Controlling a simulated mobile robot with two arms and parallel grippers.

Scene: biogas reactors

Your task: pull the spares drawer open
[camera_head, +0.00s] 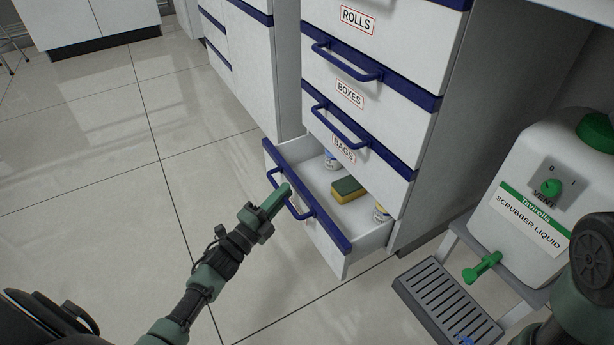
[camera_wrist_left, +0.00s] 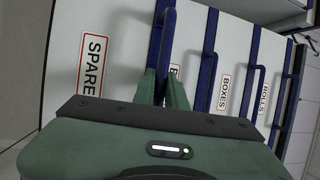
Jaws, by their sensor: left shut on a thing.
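The spares drawer (camera_head: 343,236) is the lowest drawer of the white cabinet and stands partly pulled out. Inside lie a yellow and green sponge (camera_head: 347,189) and two small containers, partly hidden. My left gripper (camera_head: 279,198) is shut on the drawer's blue bar handle (camera_head: 301,212); its fingers also show around the handle in the left wrist view (camera_wrist_left: 163,88). My right gripper is not in view.
Closed drawers labelled BAGS (camera_head: 343,149), BOXES (camera_head: 349,94) and ROLLS (camera_head: 357,19) sit above. A white scrubber liquid tank (camera_head: 524,205) with a green tap and a grey drip grate (camera_head: 447,304) stands at right. The tiled floor (camera_head: 110,220) left of the drawer is clear.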

